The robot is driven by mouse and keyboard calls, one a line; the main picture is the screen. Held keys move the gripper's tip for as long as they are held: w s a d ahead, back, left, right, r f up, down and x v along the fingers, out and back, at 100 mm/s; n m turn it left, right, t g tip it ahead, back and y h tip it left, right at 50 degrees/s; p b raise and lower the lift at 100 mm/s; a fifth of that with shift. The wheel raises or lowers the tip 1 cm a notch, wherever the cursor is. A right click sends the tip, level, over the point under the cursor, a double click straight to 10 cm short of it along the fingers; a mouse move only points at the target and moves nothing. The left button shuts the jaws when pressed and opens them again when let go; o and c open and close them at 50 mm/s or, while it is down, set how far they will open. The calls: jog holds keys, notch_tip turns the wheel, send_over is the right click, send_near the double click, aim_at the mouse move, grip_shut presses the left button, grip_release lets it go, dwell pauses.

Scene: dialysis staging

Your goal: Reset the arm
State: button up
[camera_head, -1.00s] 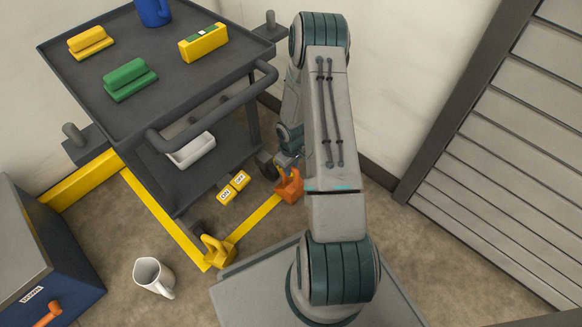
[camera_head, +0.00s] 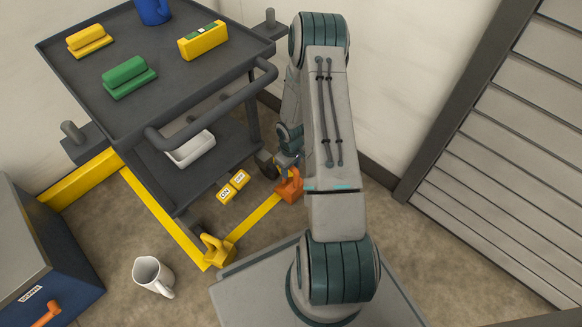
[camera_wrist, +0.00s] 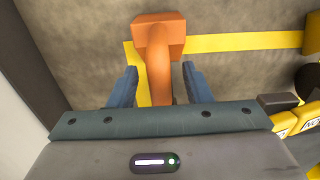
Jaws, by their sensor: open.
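My gripper (camera_wrist: 159,68) is open in the wrist view, with one blue finger on each side of an orange piece with an upright handle (camera_wrist: 160,38). The handle lies between the fingers, with gaps visible on both sides. In the head view the orange piece (camera_head: 289,186) is on the yellow floor frame, beside the cart's lower corner. My arm reaches down there, and its forearm hides part of the gripper.
A dark cart (camera_head: 150,110) holds yellow and green blocks and a blue mug. A similar yellow piece (camera_head: 217,250) sits at the frame's near corner. A white mug (camera_head: 153,275) is on the floor. A blue cabinet (camera_head: 55,275) stands left, a slatted shutter (camera_head: 505,150) right.

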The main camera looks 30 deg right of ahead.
notch_tip(320, 180, up, 8)
jog(key=p, duration=0.3)
jog(key=shift+f+p, duration=0.2)
jog(key=shift+p, duration=0.15)
jog(key=shift+f, duration=0.1)
